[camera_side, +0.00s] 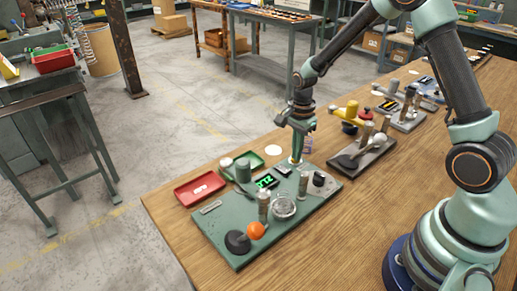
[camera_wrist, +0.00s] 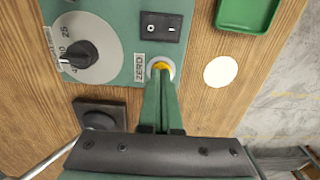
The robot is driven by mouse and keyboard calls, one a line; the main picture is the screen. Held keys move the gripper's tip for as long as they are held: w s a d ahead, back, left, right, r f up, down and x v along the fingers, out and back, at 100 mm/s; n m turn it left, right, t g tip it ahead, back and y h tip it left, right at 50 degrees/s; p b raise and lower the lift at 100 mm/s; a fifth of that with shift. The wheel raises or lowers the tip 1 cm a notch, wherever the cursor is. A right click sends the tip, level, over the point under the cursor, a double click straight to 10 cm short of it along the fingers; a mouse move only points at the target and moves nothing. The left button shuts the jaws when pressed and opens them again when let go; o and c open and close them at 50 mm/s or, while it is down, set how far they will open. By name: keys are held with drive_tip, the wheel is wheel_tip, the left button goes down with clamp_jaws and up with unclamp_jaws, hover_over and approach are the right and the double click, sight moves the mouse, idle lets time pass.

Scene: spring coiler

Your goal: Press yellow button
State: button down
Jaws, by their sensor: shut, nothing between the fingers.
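The yellow button (camera_wrist: 160,66) sits in a pale ring on the green panel (camera_wrist: 98,10) in the wrist view, beside a label reading ZERO. My gripper (camera_wrist: 160,82) is shut and empty, its fingertips over the near part of the button and hiding some of it. Whether they touch it I cannot tell. In the side view my gripper (camera_side: 297,158) points down at the back edge of the green panel (camera_side: 215,228), and a small yellow patch shows at its tips.
A black rocker switch (camera_wrist: 160,27) and a numbered dial (camera_wrist: 78,55) are close to the button. A green tray (camera_wrist: 247,12) and a white disc (camera_wrist: 220,71) lie beside the panel. In the side view, a red tray (camera_side: 200,188) and an orange-knobbed lever (camera_side: 256,230) stand nearby.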

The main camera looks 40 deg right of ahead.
drive_tip(key=shift+s+f, duration=0.15)
drive_tip(key=shift+f, duration=0.8)
wheel_tip(320, 180, up, 15)
drive_tip(key=shift+w, duration=0.35)
drive_tip(key=shift+f, duration=0.1)
